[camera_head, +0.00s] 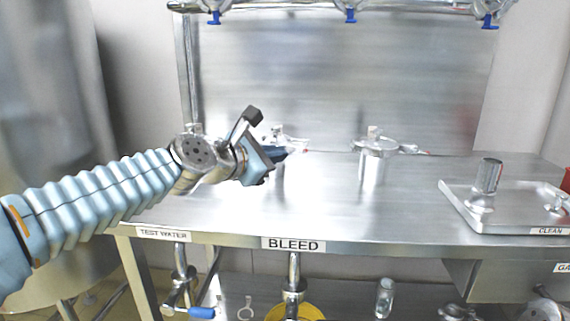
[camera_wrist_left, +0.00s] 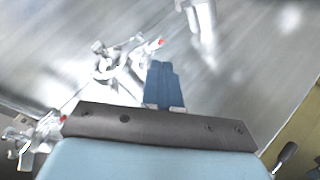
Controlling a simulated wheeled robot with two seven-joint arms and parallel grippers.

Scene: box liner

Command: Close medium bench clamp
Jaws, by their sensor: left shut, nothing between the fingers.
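My left gripper (camera_head: 284,154) reaches in from the left over the steel bench (camera_head: 320,210). Its blue fingers are together and empty, and they also show in the left wrist view (camera_wrist_left: 163,84). Just behind the fingertips in the head view is a metal bench clamp (camera_head: 283,133), partly hidden by the gripper. A second clamp (camera_head: 375,145) sits on an upright post to the right, clear of the gripper. In the wrist view one clamp with a red tip (camera_wrist_left: 122,66) lies left of the fingers, apart from them. I cannot tell which clamp is the medium one. My right gripper is not in view.
A metal tray (camera_head: 470,220) with a steel cylinder (camera_head: 487,176) stands at the right of the bench. An overhead pipe with blue-handled valves (camera_head: 350,15) runs along the back. Valves and pipes hang below the front edge. The front middle of the bench is clear.

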